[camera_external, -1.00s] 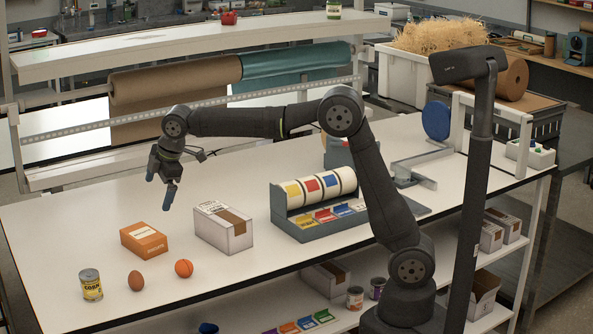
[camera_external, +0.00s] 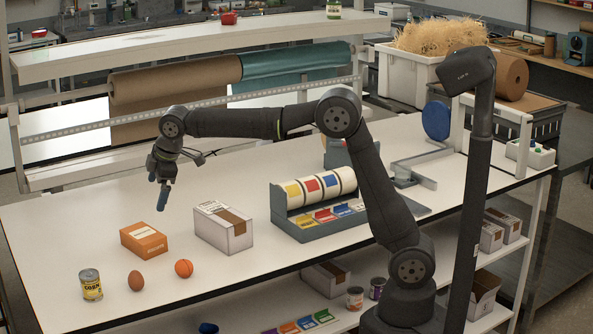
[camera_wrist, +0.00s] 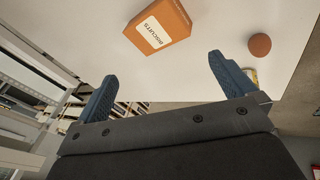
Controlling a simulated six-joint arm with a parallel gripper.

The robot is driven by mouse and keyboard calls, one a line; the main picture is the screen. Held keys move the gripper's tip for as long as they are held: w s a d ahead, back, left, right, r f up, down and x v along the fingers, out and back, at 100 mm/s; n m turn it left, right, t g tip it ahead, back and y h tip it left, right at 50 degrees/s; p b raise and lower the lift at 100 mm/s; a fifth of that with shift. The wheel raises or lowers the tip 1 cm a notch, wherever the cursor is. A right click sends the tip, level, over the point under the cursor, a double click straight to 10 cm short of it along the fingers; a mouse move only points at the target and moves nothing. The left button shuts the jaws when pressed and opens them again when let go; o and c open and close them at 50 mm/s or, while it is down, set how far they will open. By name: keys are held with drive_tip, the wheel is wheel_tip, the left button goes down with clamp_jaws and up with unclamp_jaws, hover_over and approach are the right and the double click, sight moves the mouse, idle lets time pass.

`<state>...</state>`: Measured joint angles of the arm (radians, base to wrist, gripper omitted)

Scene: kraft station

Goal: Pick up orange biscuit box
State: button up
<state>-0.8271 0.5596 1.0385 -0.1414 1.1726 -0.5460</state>
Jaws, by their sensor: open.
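The orange biscuit box (camera_external: 144,241) lies on the white table, left of the white carton, in the external view. In the wrist view the biscuit box (camera_wrist: 160,26) is beyond the fingertips, between them and toward the top, its white label facing the camera. My gripper (camera_external: 162,187) hangs above the table, higher than the box and apart from it. In the wrist view my gripper (camera_wrist: 160,75) shows two blue fingers spread wide with nothing between them.
A white carton (camera_external: 223,228) stands right of the box. A corn can (camera_external: 91,284), a brown egg (camera_external: 136,281) and an orange ball (camera_external: 184,268) sit in front near the table edge. The table left of the box is clear.

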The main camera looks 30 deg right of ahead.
drive_tip(key=m, duration=0.4)
drive_tip(key=m+h, duration=0.1)
drive_tip(key=m, duration=0.8)
approach(142, 232)
drive_tip(key=x, duration=0.5)
drive_tip(key=shift+s, duration=0.15)
drive_tip(key=shift+x, duration=2.7)
drive_tip(key=shift+r, duration=0.1)
drive_tip(key=c, duration=1.1)
drive_tip(key=shift+c, duration=0.2)
